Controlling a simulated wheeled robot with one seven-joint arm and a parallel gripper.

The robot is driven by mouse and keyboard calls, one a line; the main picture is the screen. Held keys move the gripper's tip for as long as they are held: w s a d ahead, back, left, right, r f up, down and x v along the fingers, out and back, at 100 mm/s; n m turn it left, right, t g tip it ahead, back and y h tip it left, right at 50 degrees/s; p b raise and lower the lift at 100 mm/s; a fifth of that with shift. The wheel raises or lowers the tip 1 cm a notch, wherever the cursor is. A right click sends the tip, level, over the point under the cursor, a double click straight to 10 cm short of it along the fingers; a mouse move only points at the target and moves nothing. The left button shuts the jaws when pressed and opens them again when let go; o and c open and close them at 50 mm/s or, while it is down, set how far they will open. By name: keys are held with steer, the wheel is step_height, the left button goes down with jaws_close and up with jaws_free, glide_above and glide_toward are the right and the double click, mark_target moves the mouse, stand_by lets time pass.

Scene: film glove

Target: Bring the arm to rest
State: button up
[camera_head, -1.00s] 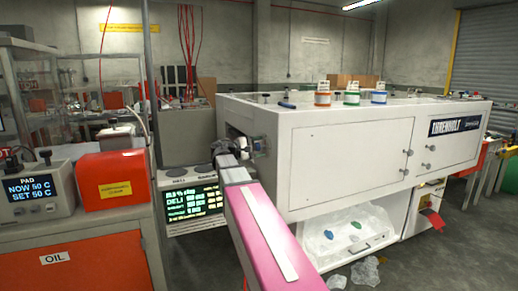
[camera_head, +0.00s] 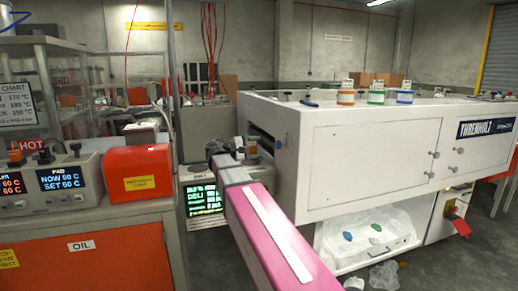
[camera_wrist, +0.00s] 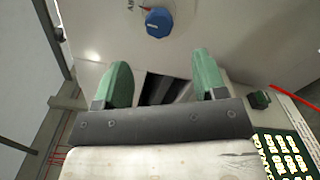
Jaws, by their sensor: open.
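My gripper (camera_wrist: 160,78) shows in the wrist view with two green fingertips set apart and nothing between them. It faces a pale panel with a blue knob (camera_wrist: 158,22) beyond the fingers. In the head view my pink and grey arm stretches forward, and my gripper (camera_head: 240,149) is small and dark at its far end. It is close to the left end of the white Threnholt machine (camera_head: 365,165), by a dark slot. I cannot tell whether it touches the machine.
A lit green-text display (camera_head: 204,198) stands just below and left of my gripper. An orange box (camera_head: 139,172) and a heater control unit (camera_head: 60,180) sit on the left bench. Three coloured jars, including a green one (camera_head: 376,97), stand on the machine. Clear plastic bags (camera_head: 384,275) lie on the floor.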

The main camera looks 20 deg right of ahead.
steer(key=s+f+y, duration=0.3)
steer(key=f+y, duration=0.1)
steer(key=f, duration=0.8)
steer(key=s+f+y, duration=0.3)
steer(key=f+y, duration=0.1)
steer(key=f, duration=0.9)
steer(key=s+a+f+m+y, duration=0.3)
steer(key=s+a+f+y, duration=0.1)
steer(key=f, duration=0.4)
steer(key=s+a+f+m+y, duration=0.2)
steer(key=s+a+f+y, duration=0.3)
steer(key=s+f, duration=0.3)
steer(key=shift+s+f+m+g+y, duration=0.3)
steer(key=shift+f+m+y, duration=0.15)
steer(key=shift+f, duration=0.3)
